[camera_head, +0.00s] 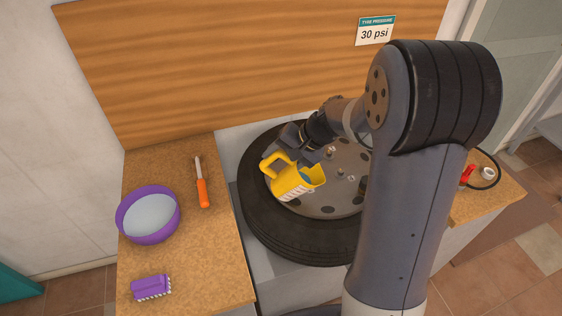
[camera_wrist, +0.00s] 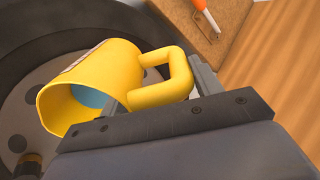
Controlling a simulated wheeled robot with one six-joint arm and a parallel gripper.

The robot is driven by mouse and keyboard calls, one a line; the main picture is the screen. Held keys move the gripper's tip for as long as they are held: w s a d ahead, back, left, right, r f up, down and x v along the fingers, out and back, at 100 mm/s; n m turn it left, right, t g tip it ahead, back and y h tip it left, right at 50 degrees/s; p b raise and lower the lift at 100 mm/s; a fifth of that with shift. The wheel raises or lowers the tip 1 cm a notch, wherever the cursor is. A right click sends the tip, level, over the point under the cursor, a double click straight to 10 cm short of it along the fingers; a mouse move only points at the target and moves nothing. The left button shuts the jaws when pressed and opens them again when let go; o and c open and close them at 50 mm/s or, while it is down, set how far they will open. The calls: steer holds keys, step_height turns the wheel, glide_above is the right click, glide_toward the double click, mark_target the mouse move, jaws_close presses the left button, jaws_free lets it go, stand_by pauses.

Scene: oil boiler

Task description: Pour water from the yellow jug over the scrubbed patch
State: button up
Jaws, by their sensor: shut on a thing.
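The yellow jug (camera_head: 292,182) is tilted over the wheel, its mouth toward the lower right in the head view. My gripper (camera_head: 290,147) is shut on the jug's handle. In the wrist view the jug (camera_wrist: 96,82) lies tipped with its mouth toward the lower left, and blue water (camera_wrist: 90,97) shows inside. My gripper's fingers (camera_wrist: 165,105) are around its handle in that view. The tyre (camera_head: 265,220) lies flat, with a grey wheel disc (camera_head: 345,170) in its middle. I cannot make out the scrubbed patch or any falling stream.
On the left bench stand a purple bowl (camera_head: 124,217) of pale liquid, an orange-handled tool (camera_head: 203,192) and a purple brush (camera_head: 150,287). A wooden panel with a tyre pressure sign (camera_head: 375,31) rises behind. A red-ended hose (camera_head: 467,175) lies on the right bench.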

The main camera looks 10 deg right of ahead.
steer(key=shift+d+r, duration=0.1)
steer(key=shift+r, duration=0.1)
stand_by(0.3)
steer(key=shift+s+d+f+y+b, duration=0.15)
steer(key=shift+f+y+b, duration=0.45)
steer(key=shift+b, duration=1.15)
steer(key=shift+d+t+b, duration=0.1)
steer(key=shift+t+b, duration=0.2)
steer(key=shift+b, duration=0.15)
steer(key=shift+s+d+r+t+y+b, duration=0.2)
steer(key=shift+d+r+y+b, duration=0.25)
steer(key=shift+b, duration=0.55)
steer(key=shift+s+d+r+t+y+b, duration=0.1)
steer(key=shift+d+r+t+y+b, duration=0.1)
steer(key=shift+r+y+b, duration=0.55)
stand_by(0.8)
steer(key=shift+s+d+r+t+y+b, duration=0.2)
steer(key=shift+d+y+b, duration=0.3)
steer(key=shift+b, duration=0.55)
steer(key=shift+s+d+r+t+y+b, duration=0.1)
steer(key=shift+d+r+t+y+b, duration=0.3)
steer(key=shift+b, duration=0.6)
stand_by(0.7)
